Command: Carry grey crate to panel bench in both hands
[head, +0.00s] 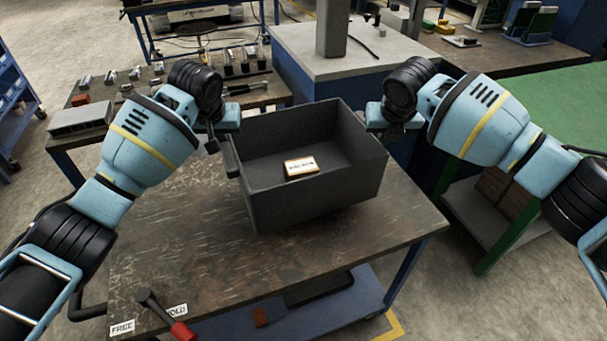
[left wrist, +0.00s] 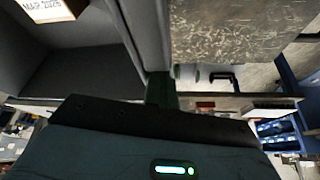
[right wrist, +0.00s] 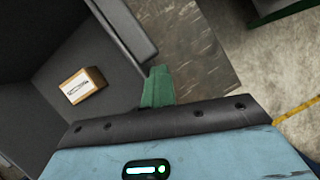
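The open grey crate (head: 310,200) stands upright on or just above the worn dark table (head: 190,250); I cannot tell whether its base touches. A small labelled box (head: 300,166) lies inside it. My left gripper (head: 222,142) is at the crate's left rim, and my right gripper (head: 385,128) is at its right rim. In the left wrist view, green fingers (left wrist: 161,90) meet the crate's side ledge (left wrist: 143,30). In the right wrist view, green fingers (right wrist: 158,88) meet the opposite ledge (right wrist: 128,28). Both appear shut on the crate, though the contacts are partly hidden. I cannot tell which bench is the panel bench.
A green-topped bench (head: 550,105) stands to the right, beyond a floor gap. A grey-topped blue cabinet (head: 345,60) with a column is behind the crate. A tool table (head: 170,85) is at back left.

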